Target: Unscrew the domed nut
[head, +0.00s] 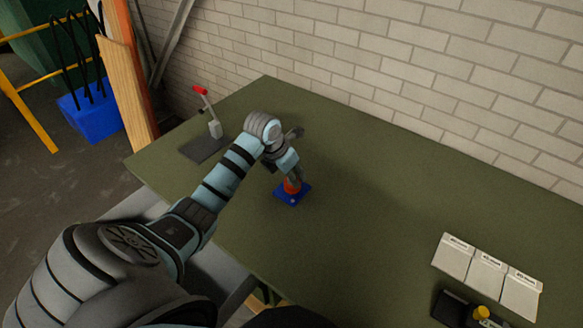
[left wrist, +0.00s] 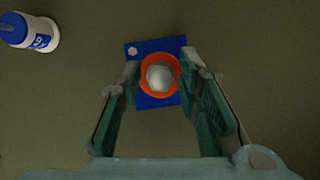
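The domed nut (left wrist: 160,76) is a pale silver dome inside an orange ring (left wrist: 145,88). The ring sits on a blue plate (left wrist: 148,47), which lies on the green table; the plate also shows in the head view (head: 291,199). My left gripper (left wrist: 161,73) points down over the plate with its fingers apart, one on each side of the ring and nut. I see no clear contact with the nut; whether a fingertip touches the ring is hard to tell. In the head view, my left gripper (head: 294,178) hides the nut. My right gripper is not in view.
A white bottle with blue markings (left wrist: 40,33) is left of the plate. A red-handled clamp (head: 207,112) stands at the table's back left. The middle table is clear.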

